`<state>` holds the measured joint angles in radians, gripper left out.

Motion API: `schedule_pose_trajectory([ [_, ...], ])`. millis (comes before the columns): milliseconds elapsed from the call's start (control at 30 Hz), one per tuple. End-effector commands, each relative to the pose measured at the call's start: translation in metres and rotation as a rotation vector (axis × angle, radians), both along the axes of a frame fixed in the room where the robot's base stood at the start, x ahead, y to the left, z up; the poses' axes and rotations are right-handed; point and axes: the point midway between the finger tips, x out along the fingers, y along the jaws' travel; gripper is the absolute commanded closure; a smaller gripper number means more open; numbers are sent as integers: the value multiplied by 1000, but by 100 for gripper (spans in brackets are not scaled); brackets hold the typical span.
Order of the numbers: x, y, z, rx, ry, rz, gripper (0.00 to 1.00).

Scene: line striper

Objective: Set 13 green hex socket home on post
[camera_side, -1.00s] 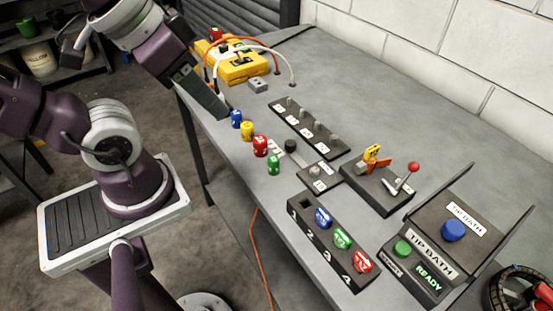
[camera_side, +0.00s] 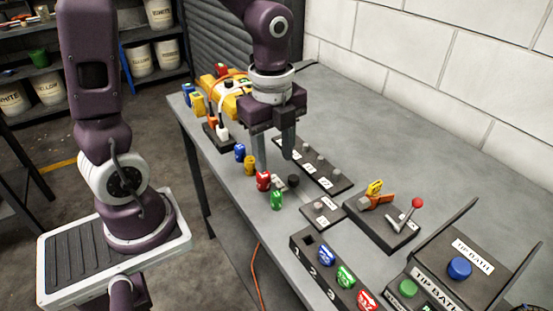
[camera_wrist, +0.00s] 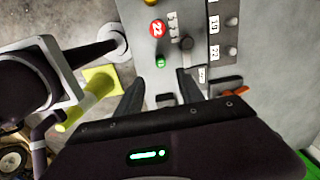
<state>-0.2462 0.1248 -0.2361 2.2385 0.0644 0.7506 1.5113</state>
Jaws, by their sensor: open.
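The green socket (camera_side: 277,199) stands upright on the table, nearest the camera in a row of coloured sockets. It also shows in the wrist view (camera_wrist: 160,61), just beyond and between my fingertips; its number is unreadable. My gripper (camera_side: 275,162) is open and empty, pointing down above the row. In the wrist view my gripper (camera_wrist: 161,77) has its fingers either side of the green socket's line, apart from it. A dark rack with several grey posts (camera_side: 315,165) lies right of the row; the wrist view shows labels 19 and 22 on this post rack (camera_wrist: 214,30).
Yellow (camera_side: 249,165) and blue (camera_side: 239,152) sockets stand behind. A black knob (camera_side: 293,181), small post block (camera_side: 325,210), lever fixture (camera_side: 382,222) and numbered holder (camera_side: 330,272) lie rightward.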

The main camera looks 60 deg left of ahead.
Motion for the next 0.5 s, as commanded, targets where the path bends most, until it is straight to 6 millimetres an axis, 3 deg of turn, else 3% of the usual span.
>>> schedule_pose_trajectory([
  [133, 6, 0, -16, -14, 36, -122, 55],
  [500, 5, -1, -67, -14, 37, -124, 55],
])
